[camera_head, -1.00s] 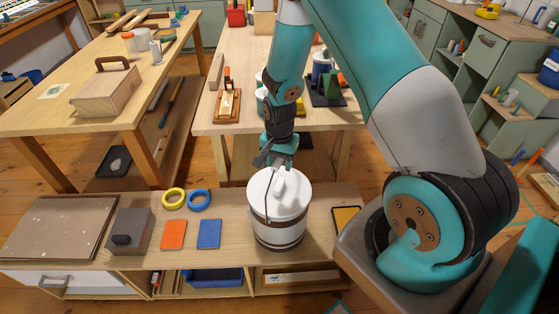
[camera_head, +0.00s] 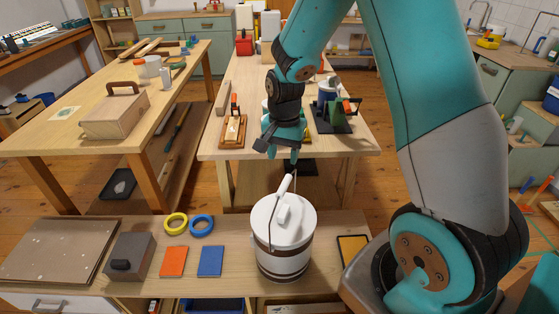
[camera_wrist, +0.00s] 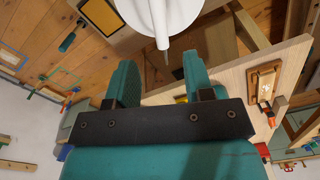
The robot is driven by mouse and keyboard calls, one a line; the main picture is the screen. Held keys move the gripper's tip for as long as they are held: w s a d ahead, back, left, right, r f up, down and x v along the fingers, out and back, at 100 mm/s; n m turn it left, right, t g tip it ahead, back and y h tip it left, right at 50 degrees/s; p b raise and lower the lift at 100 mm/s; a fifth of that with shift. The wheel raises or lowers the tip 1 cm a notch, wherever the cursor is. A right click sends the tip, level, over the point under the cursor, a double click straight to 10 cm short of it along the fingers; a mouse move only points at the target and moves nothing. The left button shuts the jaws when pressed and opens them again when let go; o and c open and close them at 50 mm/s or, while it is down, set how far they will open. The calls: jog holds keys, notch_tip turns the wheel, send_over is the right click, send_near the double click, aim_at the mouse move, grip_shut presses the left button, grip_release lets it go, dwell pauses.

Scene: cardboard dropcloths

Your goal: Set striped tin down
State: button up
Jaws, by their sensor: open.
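The striped tin (camera_head: 283,240) is a white lidded tin with dark brown bands. It stands upright on the low wooden bench, its handle with a white grip (camera_head: 284,186) raised above the lid. My gripper (camera_head: 284,158) is open and empty, above and behind the tin, apart from it. In the wrist view the open fingers (camera_wrist: 160,78) point toward the tin's white lid (camera_wrist: 165,12), with the handle grip (camera_wrist: 160,25) just beyond them. The tin's far side is hidden.
On the bench left of the tin lie a blue block (camera_head: 210,261), an orange block (camera_head: 174,261), a grey box (camera_head: 131,254), blue tape (camera_head: 201,226) and yellow tape (camera_head: 176,224). A yellow-black item (camera_head: 353,249) lies right. A wooden table (camera_head: 250,80) stands behind.

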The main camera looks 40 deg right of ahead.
jog(key=s+a+r+n+y, duration=0.2)
jog(key=s+a+r+n, duration=0.45)
jog(key=a+r, duration=0.45)
jog(key=s+a+r+n+y, duration=0.1)
jog(key=s+a+r+n, duration=0.1)
jog(key=s+a+n, duration=0.3)
jog(key=s+a+r+n+y, duration=0.1)
jog(key=s+a+r+n, duration=0.2)
jog(key=s+n, duration=0.3)
jog(key=s+a, duration=0.1)
jog(key=s, duration=0.3)
jog(key=shift+s+a+r+n, duration=0.2)
jog(key=shift+a+r+n, duration=0.15)
jog(key=shift+a, duration=0.05)
